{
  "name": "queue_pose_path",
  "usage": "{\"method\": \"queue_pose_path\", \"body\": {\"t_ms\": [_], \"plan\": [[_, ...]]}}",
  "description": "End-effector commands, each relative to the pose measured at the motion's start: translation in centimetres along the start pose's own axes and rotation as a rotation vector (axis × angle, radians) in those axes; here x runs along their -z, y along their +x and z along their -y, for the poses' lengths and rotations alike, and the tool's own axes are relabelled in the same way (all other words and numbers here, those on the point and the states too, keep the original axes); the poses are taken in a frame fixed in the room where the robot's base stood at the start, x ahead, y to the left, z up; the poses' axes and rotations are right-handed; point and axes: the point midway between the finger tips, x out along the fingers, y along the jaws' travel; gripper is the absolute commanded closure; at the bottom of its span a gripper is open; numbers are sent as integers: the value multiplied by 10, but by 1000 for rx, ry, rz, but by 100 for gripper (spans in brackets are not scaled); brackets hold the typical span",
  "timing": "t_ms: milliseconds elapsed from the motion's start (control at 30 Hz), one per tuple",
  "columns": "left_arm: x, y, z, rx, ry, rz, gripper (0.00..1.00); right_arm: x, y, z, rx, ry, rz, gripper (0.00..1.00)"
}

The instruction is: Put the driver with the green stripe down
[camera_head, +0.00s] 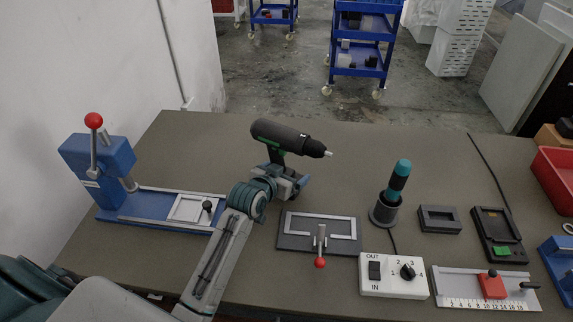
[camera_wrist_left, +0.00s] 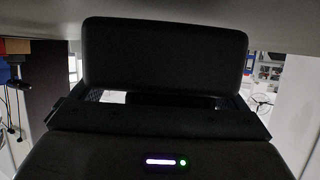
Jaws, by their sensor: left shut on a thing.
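The black driver (camera_head: 287,137) with a green stripe is upright at the back middle of the table in the head view, its nose pointing right. My left gripper (camera_head: 286,178) is shut on it at its lower part, below the body. The gripper hides the driver's base, so I cannot tell whether it touches the table. In the left wrist view a large black block (camera_wrist_left: 165,55), seemingly the driver's lower end, fills the middle. My right gripper is not in view.
A blue press (camera_head: 97,165) with a red knob stands left on the table (camera_head: 420,145). A clamp plate (camera_head: 290,240), a teal-handled tool (camera_head: 398,180) in a round holder, a switch box (camera_head: 393,288) and a charger-like dock (camera_head: 498,236) stand in front and right. The back right is clear.

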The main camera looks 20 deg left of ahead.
Motion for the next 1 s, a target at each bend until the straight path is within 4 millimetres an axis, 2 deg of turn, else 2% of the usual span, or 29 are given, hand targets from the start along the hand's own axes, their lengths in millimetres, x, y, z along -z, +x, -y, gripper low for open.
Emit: {"method": "queue_pose_path", "body": {"t_ms": [167,533,567,600,867,1000], "plan": [[-11,5,0,0,0,-8,72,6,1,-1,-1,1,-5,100],[-13,6,0,0,0,-9,72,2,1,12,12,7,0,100],[-17,7,0,0,0,-1,3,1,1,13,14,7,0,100],[-17,7,0,0,0,-1,0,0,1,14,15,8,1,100],[-14,6,0,0,0,-2,0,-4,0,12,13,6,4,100],[-17,-9,0,0,1,0,0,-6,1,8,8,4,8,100]]}}
